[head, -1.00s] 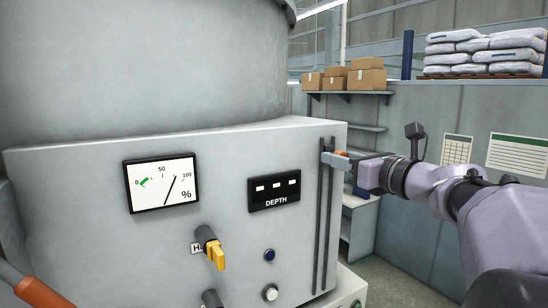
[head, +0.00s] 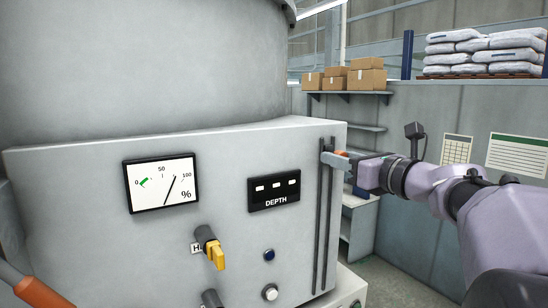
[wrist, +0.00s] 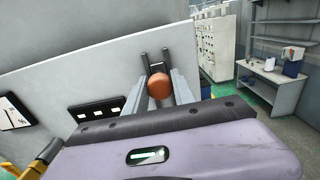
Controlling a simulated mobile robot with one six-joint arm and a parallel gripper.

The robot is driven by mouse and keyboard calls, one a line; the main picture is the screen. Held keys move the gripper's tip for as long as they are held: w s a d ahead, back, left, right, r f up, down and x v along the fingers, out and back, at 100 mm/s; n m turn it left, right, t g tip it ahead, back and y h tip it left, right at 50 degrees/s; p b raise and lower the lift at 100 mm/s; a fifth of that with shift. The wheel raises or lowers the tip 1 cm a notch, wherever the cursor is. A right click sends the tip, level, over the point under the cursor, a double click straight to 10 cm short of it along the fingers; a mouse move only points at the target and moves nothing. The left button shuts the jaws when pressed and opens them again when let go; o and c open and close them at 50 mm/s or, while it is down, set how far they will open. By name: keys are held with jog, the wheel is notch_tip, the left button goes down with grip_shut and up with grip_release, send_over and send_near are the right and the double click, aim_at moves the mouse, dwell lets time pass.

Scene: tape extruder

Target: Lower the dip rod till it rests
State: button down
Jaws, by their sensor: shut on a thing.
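The dip rod's orange knob (head: 342,153) sits near the top of two dark vertical rails (head: 319,220) at the right end of the grey machine panel. My gripper (head: 336,159) is shut on the knob, reaching in from the right. In the wrist view the round orange-brown knob (wrist: 159,86) lies between the two grey fingers, with the tops of the rails behind it. The rod itself cannot be told apart from the rails. The black DEPTH display (head: 274,190) shows three white marks.
A yellow-handled switch (head: 214,251), a blue button (head: 269,255) and a white button (head: 270,292) are on the panel, left of the rails. A shelf with cardboard boxes (head: 366,80) is behind on the wall. A workbench (wrist: 277,84) stands at the right in the wrist view.

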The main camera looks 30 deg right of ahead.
jog(key=shift+f, duration=0.1)
jog(key=shift+f+b, duration=5.8)
jog(key=shift+f, duration=0.75)
jog(key=c, duration=1)
grip_release()
jog(key=shift+o, duration=0.2)
